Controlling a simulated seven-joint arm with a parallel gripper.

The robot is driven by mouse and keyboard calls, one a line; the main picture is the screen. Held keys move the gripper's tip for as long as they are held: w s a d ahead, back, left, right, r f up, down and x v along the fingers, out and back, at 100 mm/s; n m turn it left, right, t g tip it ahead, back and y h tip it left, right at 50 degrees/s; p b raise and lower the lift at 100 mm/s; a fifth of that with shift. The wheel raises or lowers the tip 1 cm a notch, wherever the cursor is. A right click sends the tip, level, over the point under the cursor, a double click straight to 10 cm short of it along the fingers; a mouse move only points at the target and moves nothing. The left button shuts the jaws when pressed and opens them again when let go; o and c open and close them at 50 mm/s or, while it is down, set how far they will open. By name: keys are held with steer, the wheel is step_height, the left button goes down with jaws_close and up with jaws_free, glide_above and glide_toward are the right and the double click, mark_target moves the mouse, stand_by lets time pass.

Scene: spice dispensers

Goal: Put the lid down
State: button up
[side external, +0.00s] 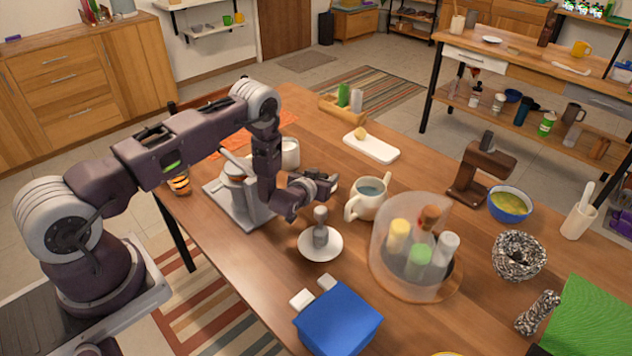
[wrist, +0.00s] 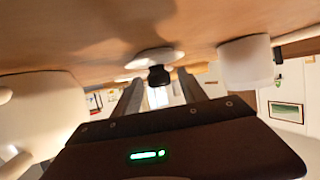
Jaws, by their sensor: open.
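A white round disc (side external: 320,245) with an upright grey knob (side external: 320,230) rests on the table and looks like the lid. In the wrist view the disc (wrist: 154,55) and its dark knob (wrist: 158,75) show upside down, as the table fills the top. My gripper (side external: 322,189) is open and empty, just above and behind the knob. In the wrist view the fingers of my gripper (wrist: 161,80) stand apart on either side of the knob; whether they touch it cannot be told. A clear curved cover (side external: 385,235) stands to the right around several spice dispensers (side external: 419,260) on a round wooden tray (side external: 440,290).
A white jug (side external: 368,197) with grey-blue contents stands close behind my gripper's right. A blue box-like item (side external: 338,320) lies in front of the disc. A grey appliance (side external: 240,205) stands left. A brown grinder-like stand (side external: 480,170) and a blue bowl (side external: 509,204) are farther right.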

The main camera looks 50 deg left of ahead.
steer(key=v, duration=0.8)
steer(key=shift+s+d+r, duration=0.1)
steer(key=shift+s+r, duration=0.1)
steer(key=shift+s, duration=0.1)
steer(key=w+d+r+g+h, duration=0.1)
steer(key=w+d+r+h, duration=0.15)
steer(key=r, duration=1.15)
steer(key=s+d+r+g+h, duration=0.1)
steer(key=s+d+r, duration=0.1)
steer(key=r, duration=0.3)
steer(key=s+d+r+g, duration=0.1)
steer(key=s+d+r, duration=0.2)
steer(key=r, duration=0.2)
steer(key=s+d+r+m+g+h, duration=0.1)
steer(key=s+d+r+m, duration=0.1)
steer(key=s+r, duration=0.5)
steer(key=s+d+r+m+g+h, duration=0.1)
steer(key=s+d+r, duration=0.1)
steer(key=s, duration=0.8)
steer(key=s+m+g, duration=0.1)
steer(key=s+g, duration=0.1)
steer(key=s, duration=1.3)
